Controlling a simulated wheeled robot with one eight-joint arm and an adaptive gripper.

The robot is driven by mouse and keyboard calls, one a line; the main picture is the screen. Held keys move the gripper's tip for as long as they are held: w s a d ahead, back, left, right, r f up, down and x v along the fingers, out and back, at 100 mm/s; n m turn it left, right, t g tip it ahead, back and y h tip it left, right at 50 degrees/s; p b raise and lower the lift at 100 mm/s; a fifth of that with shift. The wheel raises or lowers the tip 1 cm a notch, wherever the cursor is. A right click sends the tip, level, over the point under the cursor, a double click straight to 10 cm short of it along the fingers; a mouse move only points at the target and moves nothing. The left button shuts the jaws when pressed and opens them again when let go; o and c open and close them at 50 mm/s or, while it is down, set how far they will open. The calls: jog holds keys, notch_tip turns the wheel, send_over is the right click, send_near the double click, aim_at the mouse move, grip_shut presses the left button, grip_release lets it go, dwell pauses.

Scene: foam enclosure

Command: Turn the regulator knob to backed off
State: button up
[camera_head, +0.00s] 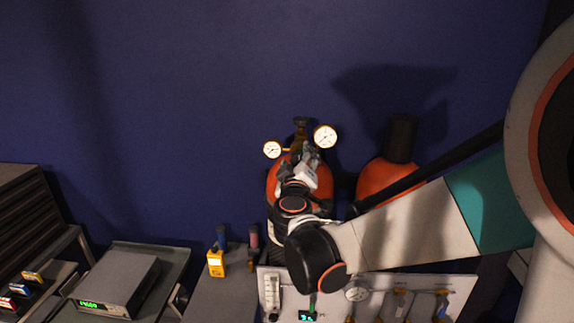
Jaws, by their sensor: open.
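The brass regulator (299,138) sits on top of an orange gas cylinder (272,182) against the blue wall. It carries two white-faced gauges, a smaller one on the left (272,149) and a larger one on the right (325,136). A dark round part (300,121) at its top may be a knob or a valve cap. My gripper (308,157) is open, just in front of the regulator and between the gauges. It hides most of the regulator's front, so I cannot tell whether the fingers touch a knob or how the knob is set.
A second orange cylinder (377,177) with a black top stands to the right, behind my arm. A white panel (450,284) with a gauge and valves lies below. A yellow meter (216,263), a grey instrument (118,283) and a shelf rack stand lower left. The upper wall area is clear.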

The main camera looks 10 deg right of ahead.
notch_tip(320, 180, up, 9)
jog(key=shift+s, duration=0.15)
dwell(0.4)
